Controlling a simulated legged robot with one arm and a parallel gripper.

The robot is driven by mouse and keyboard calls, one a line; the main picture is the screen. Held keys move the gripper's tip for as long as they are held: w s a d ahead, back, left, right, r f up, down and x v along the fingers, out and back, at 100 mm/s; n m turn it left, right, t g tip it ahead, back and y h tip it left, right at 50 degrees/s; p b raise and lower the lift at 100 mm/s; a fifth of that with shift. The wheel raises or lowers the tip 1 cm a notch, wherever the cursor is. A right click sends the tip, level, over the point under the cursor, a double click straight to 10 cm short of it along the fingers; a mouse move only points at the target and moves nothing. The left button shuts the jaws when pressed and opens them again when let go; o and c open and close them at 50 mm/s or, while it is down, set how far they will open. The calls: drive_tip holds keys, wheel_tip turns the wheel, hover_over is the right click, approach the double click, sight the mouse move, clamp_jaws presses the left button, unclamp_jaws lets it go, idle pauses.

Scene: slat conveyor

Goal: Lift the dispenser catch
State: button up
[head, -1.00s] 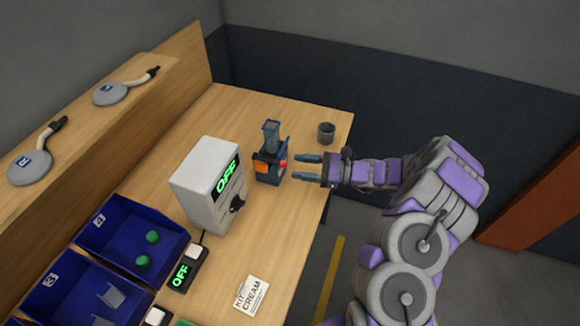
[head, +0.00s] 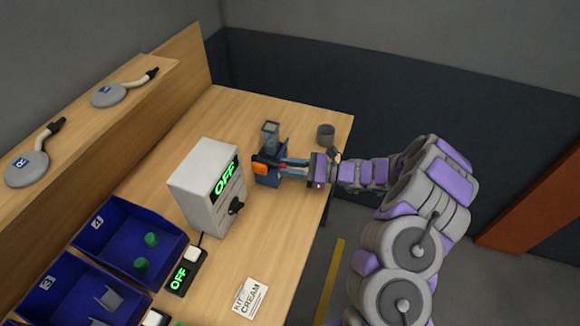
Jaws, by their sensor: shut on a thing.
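The dispenser (head: 269,150) is a dark blue unit with a clear hopper on top and an orange part (head: 261,168) on its front left. It stands on the wooden table behind the white control box. My gripper (head: 289,170) reaches in from the right, with its fingers at the dispenser's right side. The fingers are shut on the catch, the small red part there, which they now mostly hide. I cannot tell from this view whether the catch is raised.
The white box (head: 205,190) with a green OFF display and black knob stands in front of the dispenser. A dark grey cup (head: 326,134) sits close behind my gripper. Blue bins (head: 120,225) are at left, and a KIT CREAM card (head: 251,298) lies near the front edge.

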drive_tip(key=shift+d, duration=0.1)
clamp_jaws()
drive_tip(key=shift+r, duration=0.1)
